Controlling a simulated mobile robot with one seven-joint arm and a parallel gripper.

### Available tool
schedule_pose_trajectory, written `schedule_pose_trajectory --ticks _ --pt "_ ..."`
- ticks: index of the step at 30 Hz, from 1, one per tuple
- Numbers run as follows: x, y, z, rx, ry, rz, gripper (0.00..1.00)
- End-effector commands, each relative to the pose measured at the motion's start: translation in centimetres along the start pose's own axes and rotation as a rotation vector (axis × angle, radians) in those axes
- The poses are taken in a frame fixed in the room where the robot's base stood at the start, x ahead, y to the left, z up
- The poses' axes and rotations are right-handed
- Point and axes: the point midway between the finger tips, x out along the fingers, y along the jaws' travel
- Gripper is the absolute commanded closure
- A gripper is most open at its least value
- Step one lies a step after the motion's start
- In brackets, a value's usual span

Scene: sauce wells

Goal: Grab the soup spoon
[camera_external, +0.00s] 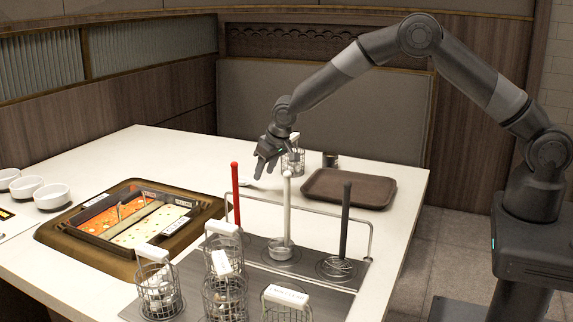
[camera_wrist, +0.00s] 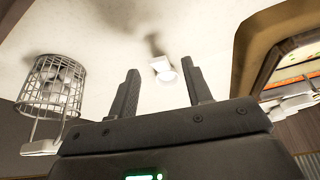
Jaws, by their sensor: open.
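A small white soup spoon (camera_wrist: 164,68) lies on the white table and shows between my fingers in the wrist view. In the external view a small pale shape (camera_external: 246,182), likely the same spoon, is on the table just left of my gripper, near the red-handled utensil. My gripper (camera_external: 264,170) points down above the table close to it. In the wrist view my gripper (camera_wrist: 159,76) has its two fingers apart with nothing held between them. The height gap to the spoon is hard to tell.
A wire basket (camera_wrist: 55,88) stands close by, also seen behind the white-handled ladle (camera_external: 291,160). Tall red (camera_external: 236,195) and black (camera_external: 344,220) handles rise in front. A brown tray (camera_external: 350,187) is at right. The divided pot (camera_external: 75,246) is at left.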

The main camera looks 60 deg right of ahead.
Motion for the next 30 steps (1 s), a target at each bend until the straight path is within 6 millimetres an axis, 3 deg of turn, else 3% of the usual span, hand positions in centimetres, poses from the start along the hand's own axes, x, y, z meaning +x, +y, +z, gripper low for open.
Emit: schedule_pose_trajectory --ticks 9,19,30 --pt "4.2 0.3 0.2 0.000 -0.001 0.000 0.55" --pt "4.8 0.3 0.1 0.000 0.000 0.000 0.55" --pt "4.8 0.3 0.1 0.000 0.000 0.000 0.84"
